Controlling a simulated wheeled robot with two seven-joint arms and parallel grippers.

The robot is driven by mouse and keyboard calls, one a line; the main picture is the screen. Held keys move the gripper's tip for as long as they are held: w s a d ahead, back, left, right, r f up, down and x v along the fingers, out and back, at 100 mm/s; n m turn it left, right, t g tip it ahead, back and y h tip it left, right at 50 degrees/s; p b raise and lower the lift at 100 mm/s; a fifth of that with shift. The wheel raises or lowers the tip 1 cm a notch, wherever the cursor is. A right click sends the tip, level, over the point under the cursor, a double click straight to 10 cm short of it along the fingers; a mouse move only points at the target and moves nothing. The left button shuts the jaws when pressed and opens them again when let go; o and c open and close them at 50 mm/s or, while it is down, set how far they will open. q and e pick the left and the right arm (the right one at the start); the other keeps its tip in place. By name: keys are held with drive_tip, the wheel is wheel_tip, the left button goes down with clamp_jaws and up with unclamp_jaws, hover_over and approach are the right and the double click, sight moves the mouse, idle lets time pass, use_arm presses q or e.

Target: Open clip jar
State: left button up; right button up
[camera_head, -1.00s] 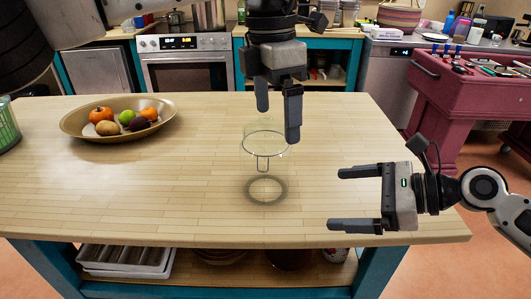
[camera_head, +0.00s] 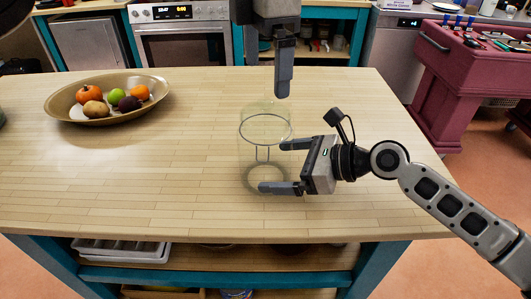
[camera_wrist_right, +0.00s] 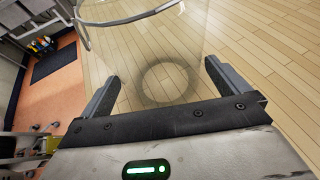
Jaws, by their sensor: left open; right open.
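The clip jar (camera_head: 264,123) is clear glass, hard to see, and stands on the wooden table. A grey wire ring circles its upper part, with a wire clip (camera_head: 262,154) hanging on the near side. In the right wrist view, the jar's wire ring (camera_wrist_right: 138,17) shows at the top. My right gripper (camera_head: 272,166) is open at the jar's right front, fingers pointing left and overlapping its lower part in the picture. I cannot tell if they touch it. It also shows in the right wrist view (camera_wrist_right: 162,70). My left gripper (camera_head: 274,70) is open above and behind the jar, pointing down.
A wide bowl of fruit (camera_head: 62,104) stands on the left of the table (camera_head: 130,190). The table around the jar is clear. Shelves with a tray (camera_head: 120,252) are under the table.

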drive_tip(key=shift+x, duration=1.5)
